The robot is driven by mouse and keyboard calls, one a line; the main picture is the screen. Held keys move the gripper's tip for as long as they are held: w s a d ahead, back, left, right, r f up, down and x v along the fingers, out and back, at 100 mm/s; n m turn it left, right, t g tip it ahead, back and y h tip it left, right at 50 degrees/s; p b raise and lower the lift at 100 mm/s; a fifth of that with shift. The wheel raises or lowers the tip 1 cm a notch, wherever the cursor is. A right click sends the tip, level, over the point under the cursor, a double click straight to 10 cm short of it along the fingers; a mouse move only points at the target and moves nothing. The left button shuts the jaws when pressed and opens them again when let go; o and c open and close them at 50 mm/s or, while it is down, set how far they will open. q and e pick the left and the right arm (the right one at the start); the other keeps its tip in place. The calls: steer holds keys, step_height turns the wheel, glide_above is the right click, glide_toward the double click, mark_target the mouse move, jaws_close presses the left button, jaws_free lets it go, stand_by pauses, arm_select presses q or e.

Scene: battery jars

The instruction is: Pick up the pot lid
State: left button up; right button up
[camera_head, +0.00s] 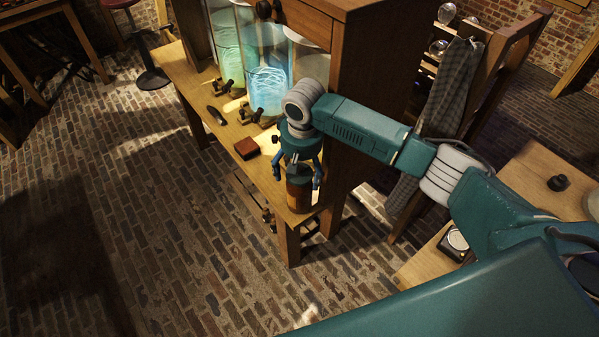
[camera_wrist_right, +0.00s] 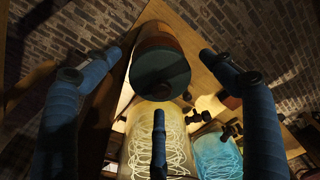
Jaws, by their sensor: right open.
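A brown-orange pot (camera_head: 299,194) stands upright near the front corner of the wooden bench. Its dark teal, round lid (camera_head: 299,171) is on top, partly hidden by my fingers. In the right wrist view the flat lid (camera_wrist_right: 160,74) faces the camera, with the pot body (camera_wrist_right: 158,36) beyond it. My right gripper (camera_head: 297,179) is directly above the pot, pointing down, with its fingers spread around the lid. In the wrist view the right gripper (camera_wrist_right: 160,66) shows blue fingers apart on several sides of the lid, with visible gaps. My left gripper is not in view.
The bench (camera_head: 222,138) also carries a dark red box (camera_head: 246,148), a dark elongated object (camera_head: 216,115) and tall glass jars (camera_head: 264,60) with brass-and-black fittings. A wooden cabinet side (camera_head: 372,75) rises behind the gripper. A checked cloth (camera_head: 452,90) hangs at right. Brick floor lies left.

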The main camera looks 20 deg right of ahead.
steer(key=c, duration=1.3)
steer(key=shift+o, duration=0.2)
steer(key=shift+r, duration=0.1)
